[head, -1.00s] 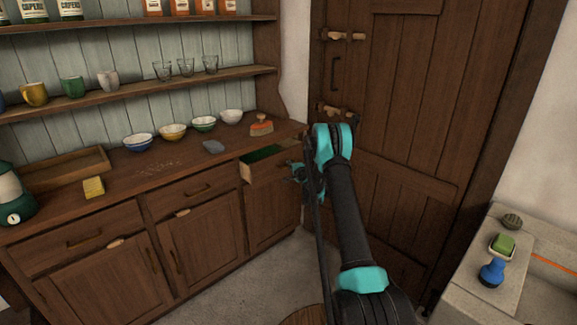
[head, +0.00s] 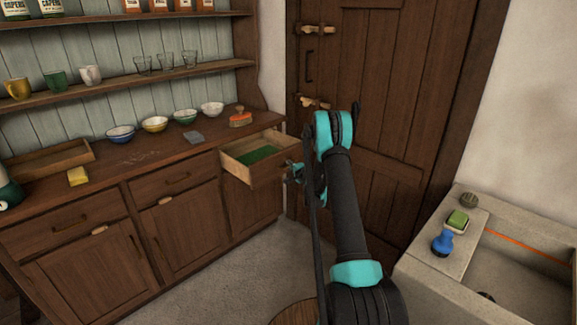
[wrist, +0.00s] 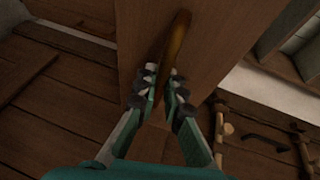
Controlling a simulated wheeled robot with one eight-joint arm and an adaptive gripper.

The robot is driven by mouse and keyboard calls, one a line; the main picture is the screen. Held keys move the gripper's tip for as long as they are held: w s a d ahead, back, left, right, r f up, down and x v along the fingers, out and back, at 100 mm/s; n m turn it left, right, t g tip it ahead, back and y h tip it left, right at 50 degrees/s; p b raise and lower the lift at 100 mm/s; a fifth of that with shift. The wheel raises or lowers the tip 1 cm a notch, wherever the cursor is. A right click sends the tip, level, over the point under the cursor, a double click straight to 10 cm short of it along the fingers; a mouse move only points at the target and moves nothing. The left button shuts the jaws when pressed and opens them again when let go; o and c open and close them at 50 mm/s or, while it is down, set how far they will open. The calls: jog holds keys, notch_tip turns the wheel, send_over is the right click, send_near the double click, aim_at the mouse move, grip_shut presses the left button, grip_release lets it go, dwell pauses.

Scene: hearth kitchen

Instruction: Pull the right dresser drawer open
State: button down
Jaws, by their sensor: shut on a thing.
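The right dresser drawer (head: 275,172) stands partly open in the head view, with a green lining (head: 258,155) showing inside. My gripper (head: 294,172) is at the drawer's front, partly hidden by my arm. In the wrist view my gripper (wrist: 164,88) is shut on the brass-coloured drawer handle (wrist: 178,45), with a finger on each side of it. The drawer's wooden front (wrist: 208,45) fills the top middle of that view.
The dresser top (head: 150,160) holds several bowls, a brush (head: 240,117), a grey cloth-like piece (head: 193,138) and a yellow sponge (head: 78,176). A plank door (head: 375,130) stands behind my arm. A stone sink (head: 415,262) is at the right. Floor (head: 215,285) shows before the dresser.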

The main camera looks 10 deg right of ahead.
jog(key=c, duration=1.9)
grip_release()
jog(key=v, duration=1.2)
